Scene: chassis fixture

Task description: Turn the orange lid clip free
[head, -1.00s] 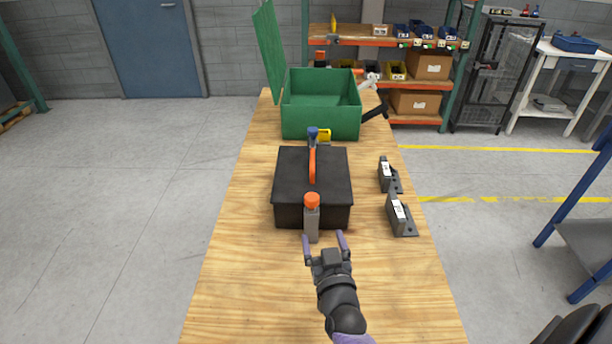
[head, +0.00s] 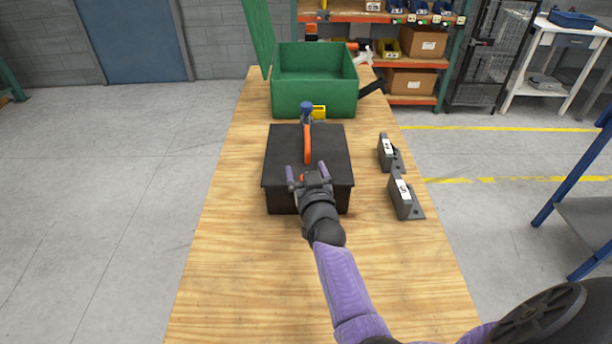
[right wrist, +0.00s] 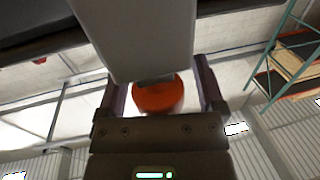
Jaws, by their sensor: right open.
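A black box (head: 283,145) with a closed lid stands on the wooden table. A narrow orange bar (head: 308,142) runs front to back over the middle of its lid. A round orange piece (right wrist: 158,98) on a grey block (right wrist: 140,35) is at the box's front; I cannot tell which orange part is the clip. My right gripper (head: 307,173) is open at the box's front, and its fingers stand either side of the round orange piece in the right wrist view. The gripper mostly hides this piece in the head view. Contact is not clear. My left gripper is not in view.
A green open bin (head: 314,98) stands behind the box, with a blue-topped part (head: 306,108) and a yellow part (head: 319,112) between them. Two grey brackets (head: 388,154) (head: 403,197) stand on the right. The table's left and front areas are clear.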

